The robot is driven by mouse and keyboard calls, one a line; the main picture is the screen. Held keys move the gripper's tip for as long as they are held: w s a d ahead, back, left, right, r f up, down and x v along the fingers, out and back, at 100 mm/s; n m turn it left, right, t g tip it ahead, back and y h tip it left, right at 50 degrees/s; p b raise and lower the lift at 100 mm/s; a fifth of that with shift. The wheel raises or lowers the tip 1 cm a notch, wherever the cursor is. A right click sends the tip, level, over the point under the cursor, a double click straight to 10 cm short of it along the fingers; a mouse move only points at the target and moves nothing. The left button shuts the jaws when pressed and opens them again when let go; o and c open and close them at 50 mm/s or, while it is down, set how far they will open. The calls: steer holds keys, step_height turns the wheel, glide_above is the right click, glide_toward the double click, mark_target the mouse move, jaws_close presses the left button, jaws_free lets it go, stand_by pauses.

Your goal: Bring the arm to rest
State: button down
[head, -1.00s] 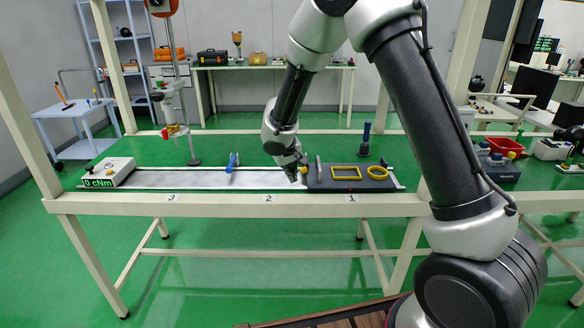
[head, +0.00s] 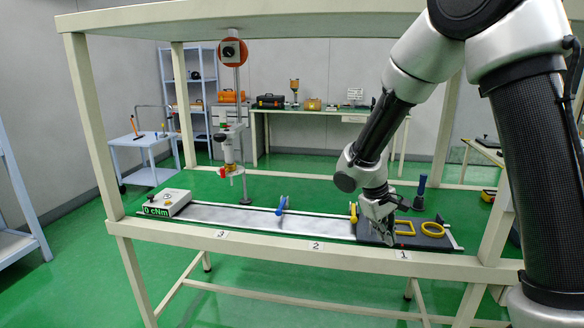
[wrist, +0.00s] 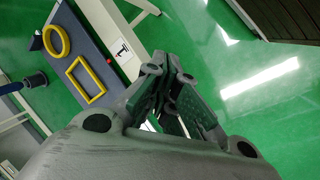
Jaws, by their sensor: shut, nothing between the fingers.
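My gripper (head: 389,230) hangs at the end of my arm in the head view, over or just in front of the bench's front rail, left of label 1. It is shut and empty. In the wrist view my gripper (wrist: 174,78) points past the bench edge, with green floor behind its fingers. My arm reaches in from the upper right, bent at the elbow. The dark board (head: 434,241) with a yellow rectangular frame (head: 405,228) and a yellow ring (head: 433,230) lies behind and beside the gripper, partly hidden by it.
A pale track (head: 250,218) with a blue handle (head: 281,205) and a yellow handle (head: 353,212) runs along the bench. A box reading 0 cNm (head: 167,204) sits at its left end. A bench post (head: 445,130) stands right of the gripper.

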steer(key=s+d+r+m+t+y, duration=0.2)
steer(key=s+d+r, duration=0.3)
steer(key=s+r, duration=0.4)
steer(key=s+d+r+m+t+y, duration=0.1)
steer(key=s+d+r, duration=0.4)
steer(key=s+r, duration=0.5)
steer(key=s+m+y, duration=0.1)
steer(key=s+m, duration=0.1)
steer(key=s, duration=0.3)
steer(key=shift+d+t, duration=0.2)
steer(key=shift+t, duration=0.2)
